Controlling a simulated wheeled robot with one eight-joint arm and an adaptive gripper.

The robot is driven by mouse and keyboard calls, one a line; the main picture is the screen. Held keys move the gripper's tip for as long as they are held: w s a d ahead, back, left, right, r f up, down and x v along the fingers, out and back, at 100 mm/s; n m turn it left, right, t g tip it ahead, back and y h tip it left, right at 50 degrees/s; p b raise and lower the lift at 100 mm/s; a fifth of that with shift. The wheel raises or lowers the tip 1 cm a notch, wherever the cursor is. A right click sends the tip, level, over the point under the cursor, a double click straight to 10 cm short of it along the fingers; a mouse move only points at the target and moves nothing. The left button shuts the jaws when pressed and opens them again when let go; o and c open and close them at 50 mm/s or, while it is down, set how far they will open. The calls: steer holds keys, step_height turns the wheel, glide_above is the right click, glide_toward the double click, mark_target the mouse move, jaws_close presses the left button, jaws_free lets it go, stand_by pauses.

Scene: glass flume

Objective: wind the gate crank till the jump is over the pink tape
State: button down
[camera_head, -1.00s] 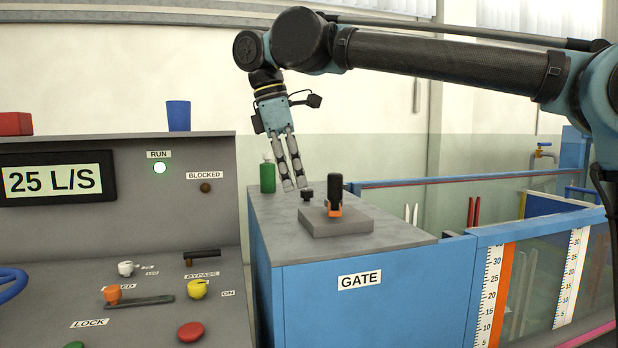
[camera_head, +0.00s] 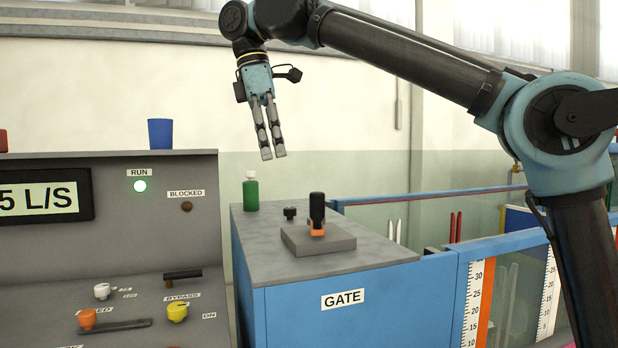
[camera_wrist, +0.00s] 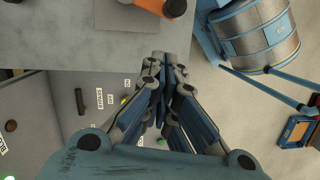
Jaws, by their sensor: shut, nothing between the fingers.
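The gate crank (camera_head: 317,215), a black upright handle with an orange base, stands on a grey block (camera_head: 318,242) on top of the blue GATE box (camera_head: 300,310). In the wrist view an orange part (camera_wrist: 158,5) shows at the top edge, on the grey block. My gripper (camera_head: 273,157) is shut and empty, pointing down, in the air above and left of the crank and clear of it. Its fingers also meet in the wrist view (camera_wrist: 165,65). I cannot make out the pink tape or the jump; my arm hides part of the flume at the right.
Flume scales (camera_head: 473,300) stand at right.

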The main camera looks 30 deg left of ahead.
mark_target(317, 208)
steer(key=w+d+n+g+y, duration=0.45)
steer(key=w+d, duration=0.85)
steer(key=w, duration=0.4)
steer(key=s+a+f, duration=0.3)
steer(key=s+f, duration=0.4)
steer(key=f, duration=0.3)
steer(key=shift+a+g+h, duration=0.15)
steer(key=shift+g+h, duration=0.2)
steer(key=shift+s, duration=0.15)
steer(key=shift+s+a, duration=0.25)
steer(key=shift+s, duration=0.3)
